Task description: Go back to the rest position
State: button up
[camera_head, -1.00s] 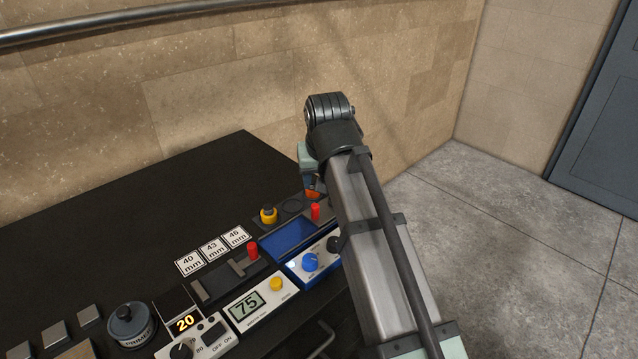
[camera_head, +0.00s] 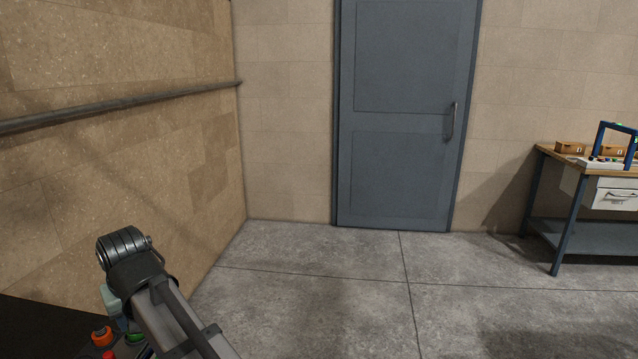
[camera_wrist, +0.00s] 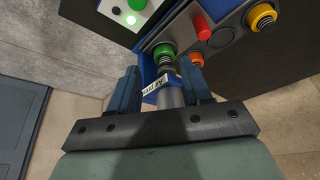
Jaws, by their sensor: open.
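My gripper (camera_wrist: 160,80) shows in the wrist view with its two blue fingers apart. Between and beyond them are a grey cylinder and a blue part with a white label (camera_wrist: 158,80); I cannot tell whether the fingers touch these. A green knob (camera_wrist: 163,52) and an orange knob (camera_wrist: 197,59) lie just past the fingertips. In the head view my arm rises at the lower left, and the fingers are hidden or out of frame there. The orange knob also shows in that view (camera_head: 102,336), close below the arm's end.
In the wrist view a red peg (camera_wrist: 202,27), a yellow knob (camera_wrist: 262,17) and a white panel (camera_wrist: 119,13) with a green button lie beyond the gripper. The head view shows a grey door (camera_head: 400,120), a workbench (camera_head: 560,153) at right and open floor.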

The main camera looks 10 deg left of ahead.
jog(key=w+d+f+m+h, duration=0.1)
jog(key=w+d+f+m, duration=0.2)
jog(key=w+d+f, duration=1.1)
jog(key=d+f+m+g+h, duration=0.2)
jog(key=d+f, duration=1.6)
jog(key=f, duration=0.4)
jog(key=s+d+f+m+g+h, duration=0.1)
jog(key=s+d+f+m+g, duration=0.1)
jog(key=s+d+f, duration=0.55)
jog(key=s+d+f+m+g, duration=0.15)
jog(key=s+d+f, duration=0.35)
jog(key=d+f, duration=0.6)
jog(key=s+d+f+g, duration=0.1)
jog(key=s+d+f, duration=0.1)
jog(key=s, duration=0.5)
jog(key=s+d+f+m+g, duration=0.1)
jog(key=s+d+f, duration=0.2)
jog(key=s, duration=0.4)
jog(key=s+d+f+g, duration=0.2)
jog(key=s+d+f, duration=0.1)
jog(key=s+d, duration=0.2)
jog(key=s, duration=0.2)
jog(key=shift+s+f+m, duration=0.2)
jog(key=shift+s+m, duration=0.1)
jog(key=shift+m, duration=0.05)
